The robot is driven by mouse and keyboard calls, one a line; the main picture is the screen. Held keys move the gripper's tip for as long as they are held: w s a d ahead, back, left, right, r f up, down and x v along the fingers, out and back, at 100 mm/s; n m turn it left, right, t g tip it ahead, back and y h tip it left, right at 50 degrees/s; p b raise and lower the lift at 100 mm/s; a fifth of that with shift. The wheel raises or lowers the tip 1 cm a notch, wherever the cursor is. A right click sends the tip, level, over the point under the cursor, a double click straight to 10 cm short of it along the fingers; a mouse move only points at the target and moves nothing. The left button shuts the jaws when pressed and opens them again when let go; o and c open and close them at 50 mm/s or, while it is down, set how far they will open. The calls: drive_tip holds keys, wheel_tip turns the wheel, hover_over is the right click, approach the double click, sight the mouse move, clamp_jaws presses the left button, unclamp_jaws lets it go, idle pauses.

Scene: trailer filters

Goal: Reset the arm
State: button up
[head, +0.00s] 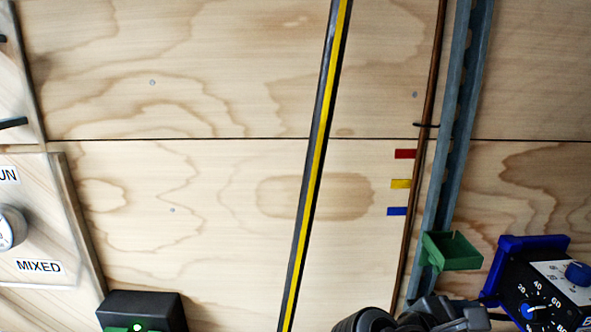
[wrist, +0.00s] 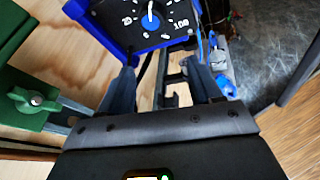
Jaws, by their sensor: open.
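My gripper (wrist: 158,68) shows in the wrist view with its two dark fingers apart and nothing between them. A blue-framed box with a dial (wrist: 152,22) lies beyond the fingertips. A green part with a wing nut (wrist: 35,100) is to the left of the fingers. In the head view, dark parts of my arm (head: 410,318) show at the bottom edge, right of the middle. They are cut off by the frame, and I cannot make out the fingertips there.
In the head view, the blue-framed dial box (head: 545,290) is at the lower right, beside a green holder (head: 452,251) and a metal rail (head: 455,130). A black-yellow strip (head: 317,150) crosses the plywood. A black box with a green light (head: 142,310) is at lower left.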

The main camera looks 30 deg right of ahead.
drive_tip(key=s+a+f+t+y, duration=0.2)
drive_tip(key=a+f+t+y, duration=0.2)
drive_tip(key=a+f+t, duration=0.3)
drive_tip(key=s+a+f+t+y, duration=0.2)
drive_tip(key=a+f+t+y, duration=0.2)
drive_tip(key=a+f+t, duration=0.4)
drive_tip(key=s+a+r+m+t+y+b, duration=0.1)
drive_tip(key=s+a+r+m+t+y, duration=0.3)
drive_tip(key=s+r+m, duration=0.6)
drive_tip(key=shift+s+a+r+m+y, duration=0.35)
drive_tip(key=shift+s+a+m+y, duration=0.25)
drive_tip(key=shift+s+y, duration=0.4)
